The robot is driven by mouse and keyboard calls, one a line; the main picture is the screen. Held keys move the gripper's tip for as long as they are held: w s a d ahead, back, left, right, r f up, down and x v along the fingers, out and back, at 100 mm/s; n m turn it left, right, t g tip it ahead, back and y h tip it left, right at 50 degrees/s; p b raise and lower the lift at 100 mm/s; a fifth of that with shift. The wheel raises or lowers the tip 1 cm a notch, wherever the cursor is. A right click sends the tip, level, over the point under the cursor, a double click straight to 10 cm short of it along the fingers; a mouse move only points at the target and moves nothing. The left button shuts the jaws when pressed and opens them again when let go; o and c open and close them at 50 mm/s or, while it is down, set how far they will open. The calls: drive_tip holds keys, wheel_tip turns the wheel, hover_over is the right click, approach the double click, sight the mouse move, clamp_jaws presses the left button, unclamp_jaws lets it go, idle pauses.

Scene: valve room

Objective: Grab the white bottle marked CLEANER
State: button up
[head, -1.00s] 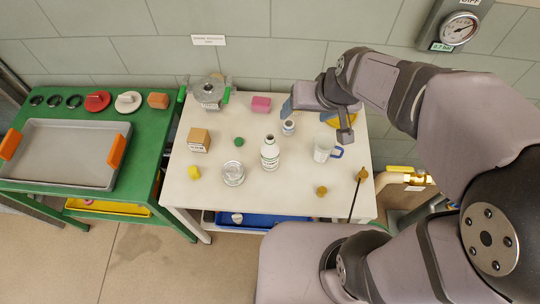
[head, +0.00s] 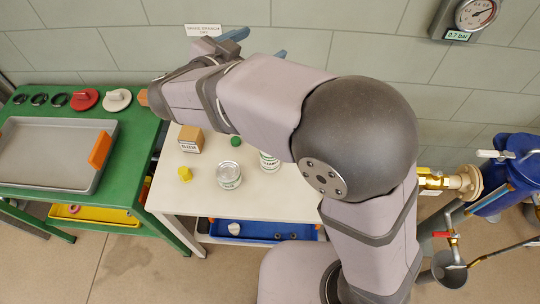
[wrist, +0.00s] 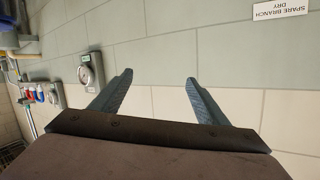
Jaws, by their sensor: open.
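The white bottle (head: 268,161) with green marking stands on the white table (head: 270,206). In the head view my arm hides most of it, and its label is too small to read. My gripper (head: 258,45) is up near the tiled wall, above and behind the table, away from the bottle. In the wrist view my gripper (wrist: 157,80) has its two blue fingers spread with nothing between them, facing the wall. The bottle is not in the wrist view.
Near the bottle are a tin (head: 229,176), a green knob (head: 235,141), a cardboard box (head: 190,139) and a yellow block (head: 185,174). A green bench (head: 133,148) with a grey tray (head: 50,155) stands left. My arm hides the table's back and right.

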sight(263, 157)
drive_tip(key=s+f+m+g+h+b, duration=0.1)
drive_tip(key=s+f+g+h+b, duration=0.2)
drive_tip(key=s, duration=0.5)
drive_tip(key=shift+h, duration=0.3)
drive_tip(key=f, duration=0.9)
drive_tip(key=f+p, duration=0.1)
drive_tip(key=f, duration=1.9)
drive_tip(key=shift+s+d, duration=0.15)
drive_tip(key=shift+d, duration=0.25)
drive_tip(key=shift+p+x, duration=0.9)
drive_tip(key=shift+x, duration=0.6)
drive_tip(key=shift+p+x, duration=0.7)
drive_tip(key=shift+x, duration=1.45)
drive_tip(key=shift+a, duration=0.1)
drive_tip(key=c, duration=1.3)
drive_tip(key=shift+r, duration=0.2)
